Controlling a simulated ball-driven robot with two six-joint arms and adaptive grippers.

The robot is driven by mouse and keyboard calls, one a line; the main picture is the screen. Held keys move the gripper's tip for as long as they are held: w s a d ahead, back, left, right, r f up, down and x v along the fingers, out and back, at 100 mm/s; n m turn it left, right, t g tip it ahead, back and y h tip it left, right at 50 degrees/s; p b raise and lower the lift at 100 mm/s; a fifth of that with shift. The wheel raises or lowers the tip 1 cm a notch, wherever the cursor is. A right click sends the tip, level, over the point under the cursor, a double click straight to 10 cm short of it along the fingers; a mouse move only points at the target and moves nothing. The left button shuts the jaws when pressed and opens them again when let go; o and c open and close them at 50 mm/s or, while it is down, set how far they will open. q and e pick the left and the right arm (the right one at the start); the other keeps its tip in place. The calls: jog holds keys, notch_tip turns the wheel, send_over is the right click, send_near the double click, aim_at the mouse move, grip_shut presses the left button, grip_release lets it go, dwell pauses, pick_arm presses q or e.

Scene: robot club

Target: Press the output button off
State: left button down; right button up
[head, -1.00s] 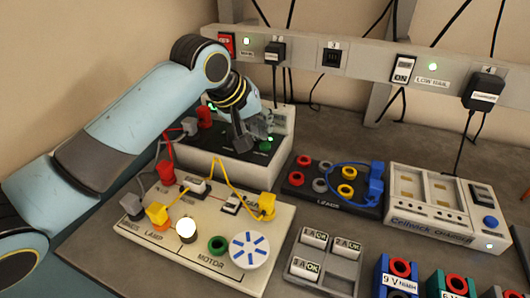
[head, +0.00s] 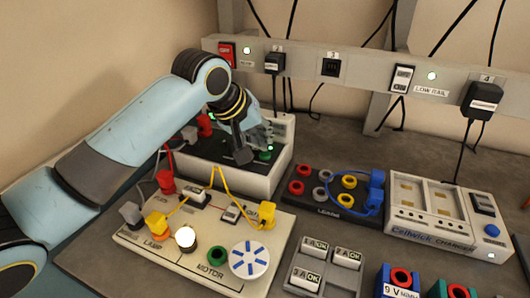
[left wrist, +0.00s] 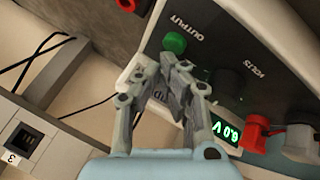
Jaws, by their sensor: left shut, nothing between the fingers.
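The power supply (head: 240,178) stands behind the circuit board, with a dark sloping panel. Its green output button (head: 264,155) shows just right of my left gripper, with a small bright green light beside it. In the left wrist view the button (left wrist: 174,42), next to the OUTPUT label, is just beyond the fingertips. The lit display (left wrist: 229,130) reads 6.0 V. My left gripper (left wrist: 172,64) is shut and empty, its fingertips close to the button; I cannot tell whether they touch it. In the head view, the wrist partly hides the panel. My right gripper is not in view.
The circuit board (head: 130,235) with lamp and motor lies in front, yellow leads arching above it. The leads tray (head: 318,208) and charger (head: 412,239) stand to the right. A socket rail (head: 340,68) runs behind, with hanging cables. A cell tray (head: 330,268) is nearer.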

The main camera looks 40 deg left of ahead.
pick_arm(q)
jog(key=shift+f, duration=0.1)
dwell(0.4)
jog(key=shift+f+p, duration=0.3)
jog(key=shift+f, duration=0.05)
jog(key=shift+r, duration=0.1)
jog(key=shift+r+p, duration=0.35)
jog(key=shift+p, duration=0.5)
